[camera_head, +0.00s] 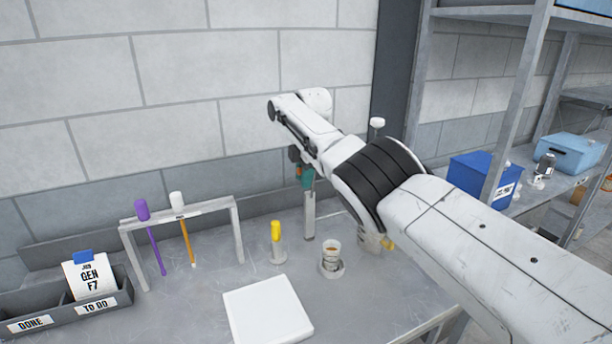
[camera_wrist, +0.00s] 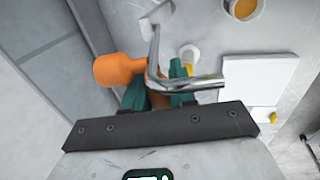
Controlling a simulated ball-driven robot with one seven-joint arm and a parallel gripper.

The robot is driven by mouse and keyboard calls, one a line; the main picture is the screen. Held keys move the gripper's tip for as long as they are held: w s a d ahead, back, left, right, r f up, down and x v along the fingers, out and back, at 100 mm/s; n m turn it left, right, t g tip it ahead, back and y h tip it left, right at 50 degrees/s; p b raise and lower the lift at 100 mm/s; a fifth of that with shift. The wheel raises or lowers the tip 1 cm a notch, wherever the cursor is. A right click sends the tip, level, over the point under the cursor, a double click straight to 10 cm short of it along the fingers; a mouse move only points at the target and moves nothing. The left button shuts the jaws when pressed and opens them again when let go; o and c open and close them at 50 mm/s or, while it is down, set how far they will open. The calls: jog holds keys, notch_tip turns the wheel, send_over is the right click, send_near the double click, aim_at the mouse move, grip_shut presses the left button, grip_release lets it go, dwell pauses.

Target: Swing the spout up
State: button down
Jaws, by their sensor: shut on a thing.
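The spout is a bent chrome pipe (camera_wrist: 156,62) in the wrist view, with a sharp elbow and one arm reaching right. A rounded orange part (camera_wrist: 117,70) sits beside the elbow, and orange also shows between my fingers. My gripper (camera_wrist: 160,92) has teal fingers shut around this orange part, right behind the pipe. How the orange part joins the pipe is hidden. In the head view my gripper (camera_head: 305,177) is at the top of an upright grey post (camera_head: 309,216) on the bench. The spout is mostly hidden there by my gripper and arm.
A cup with amber content (camera_head: 331,259) and a yellow-topped bottle (camera_head: 277,243) stand near the post. A white pad (camera_head: 267,310) lies in front. A rack (camera_head: 180,214) holds purple and white-topped tools at left. Shelving (camera_head: 520,95) with blue bins stands at right.

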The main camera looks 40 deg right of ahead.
jog(key=shift+s+f, duration=0.1)
jog(key=shift+f, duration=0.1)
jog(key=c, duration=1)
grip_release()
jog(key=shift+r, duration=0.1)
jog(key=shift+a+r, duration=0.25)
jog(key=shift+r, duration=0.45)
jog(key=shift+s+d+r, duration=0.1)
jog(key=shift+s+r, duration=0.05)
jog(key=shift+r, duration=0.45)
jog(key=b+v, duration=0.2)
jog(key=v, duration=0.6)
jog(key=shift+d, duration=0.1)
